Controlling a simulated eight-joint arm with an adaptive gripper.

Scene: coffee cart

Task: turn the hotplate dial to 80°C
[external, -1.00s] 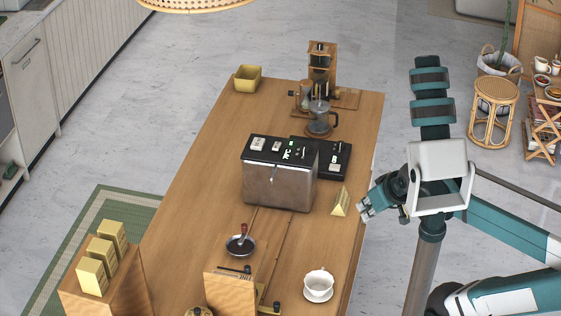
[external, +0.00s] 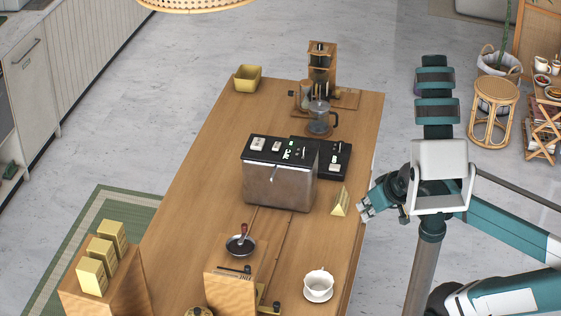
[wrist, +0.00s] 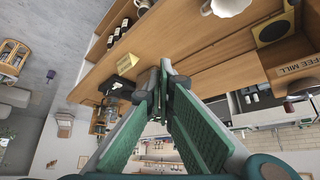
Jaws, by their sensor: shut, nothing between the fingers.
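A metal box (external: 275,189) with a black control top and a lit green display stands mid-table in the external view. A lower black unit (external: 333,164) with its own small display and knobs sits against its right side. I cannot tell which one is the hotplate, and the dial markings are too small to read. My gripper (external: 366,210) is shut and empty, beyond the table's right edge and apart from both units. In the wrist view, my gripper (wrist: 164,72) shows its green-padded fingers closed at the tips.
A yellow wedge sign (external: 340,203) stands between the metal box and my gripper. A white cup (external: 318,279) on a saucer is near the front right. A glass-and-metal pot (external: 319,118) stands behind the units. The table's right strip is mostly clear.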

